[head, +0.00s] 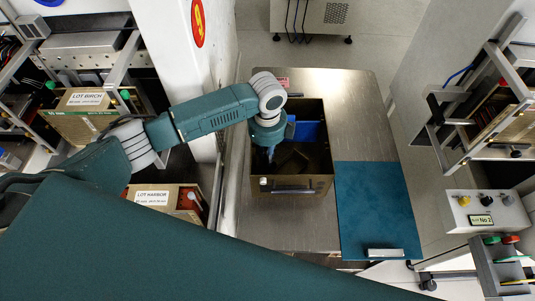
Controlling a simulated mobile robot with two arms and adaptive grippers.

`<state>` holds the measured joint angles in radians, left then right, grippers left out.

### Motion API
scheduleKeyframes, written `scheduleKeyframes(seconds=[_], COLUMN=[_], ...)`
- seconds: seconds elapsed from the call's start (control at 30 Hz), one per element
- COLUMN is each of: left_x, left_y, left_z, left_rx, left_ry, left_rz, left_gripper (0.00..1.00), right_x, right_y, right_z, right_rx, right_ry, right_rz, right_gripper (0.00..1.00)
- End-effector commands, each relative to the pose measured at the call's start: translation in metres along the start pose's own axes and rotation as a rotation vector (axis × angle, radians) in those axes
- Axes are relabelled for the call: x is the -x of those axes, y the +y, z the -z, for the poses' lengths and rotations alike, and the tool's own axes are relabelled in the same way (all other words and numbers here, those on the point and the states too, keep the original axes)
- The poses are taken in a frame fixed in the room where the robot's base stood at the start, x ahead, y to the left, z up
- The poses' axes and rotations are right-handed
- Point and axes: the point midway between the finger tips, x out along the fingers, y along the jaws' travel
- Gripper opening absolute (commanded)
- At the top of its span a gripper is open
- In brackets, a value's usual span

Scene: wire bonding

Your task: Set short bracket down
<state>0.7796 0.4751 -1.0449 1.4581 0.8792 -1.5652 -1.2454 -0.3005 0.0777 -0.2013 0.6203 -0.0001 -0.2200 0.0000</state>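My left gripper (271,155) points down into the bin, mostly hidden below the wrist and in shadow. I cannot tell whether its fingers are open or shut, or whether they hold anything. I cannot make out a short bracket with certainty. Something blue (308,131) shows inside the bin, beside the wrist. Dark shapes lie on the bin floor, too dim to name. My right gripper is not in view.
A blue mat (375,205) lies at the right of the steel table (355,115), mostly bare, with a pale metal piece (385,253) at its front edge. Shelves with boxes labelled LOT BIRCH (88,98) and LOT HARBOR (152,196) stand left. A button box (486,211) is at right.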

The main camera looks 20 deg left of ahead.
Motion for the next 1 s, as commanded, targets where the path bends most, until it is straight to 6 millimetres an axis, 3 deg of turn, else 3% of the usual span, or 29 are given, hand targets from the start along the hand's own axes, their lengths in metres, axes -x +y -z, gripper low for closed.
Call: scheduleKeyframes(seconds=[0.23,0.37,1.0], left_x=[0.005,0.018,0.119], left_y=[-0.001,0.000,0.000], left_z=[0.000,0.000,0.000], left_rx=[-0.001,-0.001,0.000], left_ry=[-0.001,0.000,0.001], left_rz=[0.002,0.001,0.000], left_gripper=[0.16,0.16,0.16], right_x=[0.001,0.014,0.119], right_y=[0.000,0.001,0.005], right_z=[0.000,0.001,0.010], right_rx=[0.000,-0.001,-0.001], right_ry=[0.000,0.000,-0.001], right_rz=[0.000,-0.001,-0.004], right_gripper=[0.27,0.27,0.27])
